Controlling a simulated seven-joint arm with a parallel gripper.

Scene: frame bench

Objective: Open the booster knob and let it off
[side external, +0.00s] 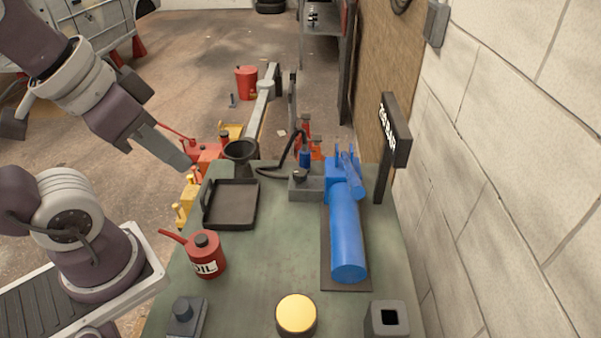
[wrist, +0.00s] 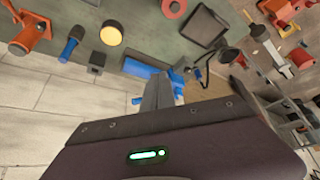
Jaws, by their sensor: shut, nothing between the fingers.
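A blue cylinder, apparently the booster (side external: 347,235), lies on a dark plate on the green bench. Blue fittings (side external: 347,171) stand at its far end; I cannot tell which part is its knob. In the wrist view the blue cylinder (wrist: 137,68) is partly visible, with blue fittings (wrist: 177,78) beside the fingertips in the picture. My gripper (side external: 183,161) is shut and empty, high at the left in the side view, well apart from the cylinder. Its closed fingers also show in the wrist view (wrist: 166,80).
The bench (side external: 265,255) holds a black tray (side external: 231,226), a funnel (side external: 240,155), a red oil can (side external: 205,258), a yellow-topped button (side external: 296,314) and a black square box (side external: 389,319). A dark sign (side external: 396,130) stands right of the cylinder, near the wall. The bench middle is clear.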

